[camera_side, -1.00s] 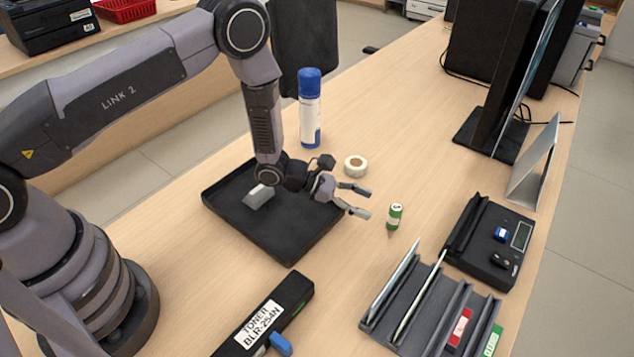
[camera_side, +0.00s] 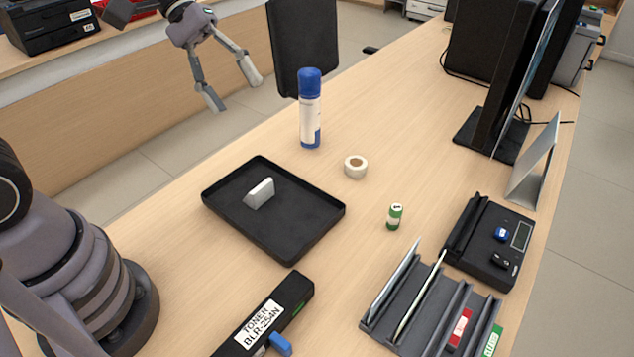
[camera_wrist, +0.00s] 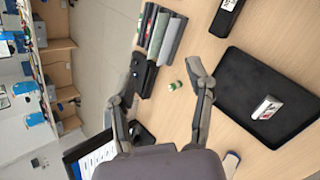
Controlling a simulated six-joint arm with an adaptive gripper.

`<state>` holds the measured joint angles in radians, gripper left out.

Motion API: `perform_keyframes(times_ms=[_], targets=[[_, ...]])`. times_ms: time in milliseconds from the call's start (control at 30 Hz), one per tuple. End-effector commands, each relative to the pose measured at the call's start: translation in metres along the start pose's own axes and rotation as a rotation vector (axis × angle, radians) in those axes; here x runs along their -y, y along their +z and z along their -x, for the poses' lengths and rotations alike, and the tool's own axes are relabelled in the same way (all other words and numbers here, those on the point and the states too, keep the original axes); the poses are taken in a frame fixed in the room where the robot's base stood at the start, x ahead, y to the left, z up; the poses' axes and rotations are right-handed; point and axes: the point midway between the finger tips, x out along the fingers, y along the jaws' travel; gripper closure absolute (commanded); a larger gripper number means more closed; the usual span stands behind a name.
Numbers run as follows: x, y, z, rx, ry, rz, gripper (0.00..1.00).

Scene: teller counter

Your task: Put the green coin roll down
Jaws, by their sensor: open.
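The green coin roll (camera_side: 395,217) stands upright on the bare wooden counter, right of the black tray, with nothing touching it. It also shows in the wrist view (camera_wrist: 175,86), small and far off between my fingers. My gripper (camera_side: 232,98) is open and empty, raised at the upper left of the side view, well away from the roll. In the wrist view its two fingers (camera_wrist: 158,92) are spread wide.
A black tray (camera_side: 225,222) holds a small pale block (camera_side: 260,193). A tape roll (camera_side: 355,167) and a blue-capped bottle (camera_side: 310,110) stand behind. A slotted rack (camera_side: 405,340), a black device (camera_side: 508,225) and a toner box (camera_side: 290,300) lie in front and right.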

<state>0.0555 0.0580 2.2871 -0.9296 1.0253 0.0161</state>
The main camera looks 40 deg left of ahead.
Motion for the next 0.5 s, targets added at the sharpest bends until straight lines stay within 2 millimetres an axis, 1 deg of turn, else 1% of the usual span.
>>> perform_keyframes(times_ms=[33,100,200,333,400,500], targets=[[0.013,0.016,0.02,-0.074,-0.057,-0.106,0.47],[0.035,0.031,0.043,-0.177,-0.153,-0.24,0.47],[0.066,0.046,0.073,-0.335,-0.291,-0.407,0.47],[0.098,0.058,0.106,-0.517,-0.447,-0.562,0.47],[0.11,0.062,0.119,-0.59,-0.51,-0.615,0.47],[0.119,0.065,0.132,-0.659,-0.569,-0.66,0.47]])
